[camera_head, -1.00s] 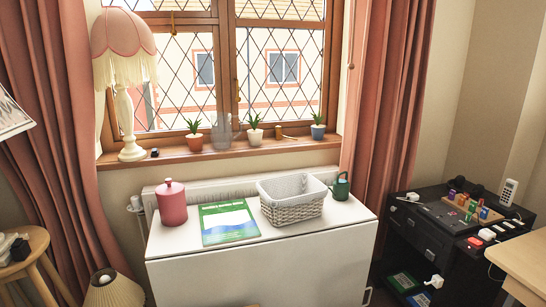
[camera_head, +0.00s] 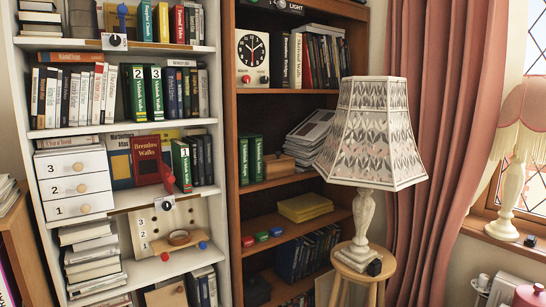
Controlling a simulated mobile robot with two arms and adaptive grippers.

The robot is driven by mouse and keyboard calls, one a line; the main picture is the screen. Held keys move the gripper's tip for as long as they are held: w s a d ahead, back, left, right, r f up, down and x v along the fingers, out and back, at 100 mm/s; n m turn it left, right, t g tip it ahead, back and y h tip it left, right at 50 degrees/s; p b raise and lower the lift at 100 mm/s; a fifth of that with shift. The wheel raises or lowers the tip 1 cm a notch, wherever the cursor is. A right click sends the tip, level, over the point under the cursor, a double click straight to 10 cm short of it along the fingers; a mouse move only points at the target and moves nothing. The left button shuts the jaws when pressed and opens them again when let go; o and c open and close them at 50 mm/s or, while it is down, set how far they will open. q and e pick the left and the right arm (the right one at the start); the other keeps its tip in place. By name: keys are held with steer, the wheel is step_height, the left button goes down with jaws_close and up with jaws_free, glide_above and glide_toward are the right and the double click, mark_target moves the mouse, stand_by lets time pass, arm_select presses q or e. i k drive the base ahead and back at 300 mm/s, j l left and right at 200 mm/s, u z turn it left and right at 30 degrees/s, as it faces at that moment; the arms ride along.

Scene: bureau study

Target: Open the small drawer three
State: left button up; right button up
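A small white drawer unit with three stacked drawers stands on a white bookcase shelf at the left of the head view. The top drawer is marked 3, small drawer three (camera_head: 60,163), with a round wooden knob (camera_head: 78,167). Below it are drawer 2 (camera_head: 60,187) and drawer 1 (camera_head: 62,209), each with a similar knob. All three fronts look flush and closed. Neither of my grippers is in view.
The white bookcase (camera_head: 130,48) holds books and a pegged panel (camera_head: 190,222). A brown bookcase (camera_head: 282,90) stands to its right. A patterned lamp (camera_head: 372,135) on a wooden stool (camera_head: 352,272) stands before it. A wooden piece (camera_head: 18,245) edges the lower left.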

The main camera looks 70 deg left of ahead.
mark_target(53, 166)
steer(key=u, duration=3.45)
